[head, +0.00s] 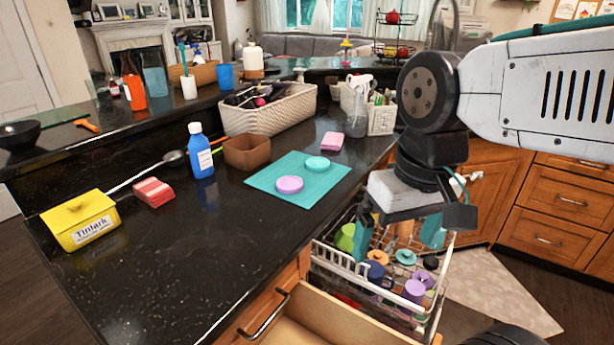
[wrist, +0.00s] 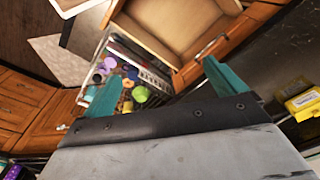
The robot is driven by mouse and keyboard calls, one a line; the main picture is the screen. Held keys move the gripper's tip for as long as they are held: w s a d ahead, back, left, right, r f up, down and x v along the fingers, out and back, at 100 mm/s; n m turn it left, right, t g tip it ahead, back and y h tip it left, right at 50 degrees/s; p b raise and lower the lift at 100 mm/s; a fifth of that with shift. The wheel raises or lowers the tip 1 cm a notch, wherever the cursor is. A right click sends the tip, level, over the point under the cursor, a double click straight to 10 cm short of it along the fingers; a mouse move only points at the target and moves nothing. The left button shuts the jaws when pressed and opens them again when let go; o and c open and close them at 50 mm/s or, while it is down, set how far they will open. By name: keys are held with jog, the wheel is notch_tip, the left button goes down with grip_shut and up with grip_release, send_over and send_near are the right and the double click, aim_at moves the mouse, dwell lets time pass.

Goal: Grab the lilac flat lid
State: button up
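The lilac flat lid (head: 290,184) is a round disc lying on a teal mat (head: 262,180) on the black counter, in the head view. A mint-green lid (head: 317,163) lies on the same mat, just behind and to the right of it. My gripper (head: 400,237) is to the right of the mat, out over the open dish rack, with its teal fingers spread apart. In the wrist view the gripper (wrist: 160,85) is open with nothing between its fingers. The lilac flat lid does not show clearly in the wrist view.
The pulled-out dish rack (head: 335,262) holds cups and lids below my gripper. An open drawer (head: 325,318) is in front of it. The counter's front is clear.

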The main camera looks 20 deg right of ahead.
jog(key=w+a+m+g+y, duration=0.1)
jog(key=w+a+m+y, duration=0.3)
jog(key=w, duration=0.6)
jog(key=m+t+y, duration=0.5)
jog(key=m+y, duration=0.3)
jog(key=m, duration=0.9)
send_near(290, 183)
jog(key=shift+a+f, duration=0.2)
jog(key=shift+f, duration=0.25)
jog(key=shift+w+a+f, duration=0.15)
jog(key=shift+a+f, duration=0.05)
jog(key=shift+a, duration=0.05)
jog(key=shift+x, duration=0.9)
jog(key=x, duration=0.5)
jog(key=shift+w+a+r, duration=0.2)
jog(key=shift+w+r, duration=0.05)
jog(key=shift+r, duration=0.05)
jog(key=c, duration=1)
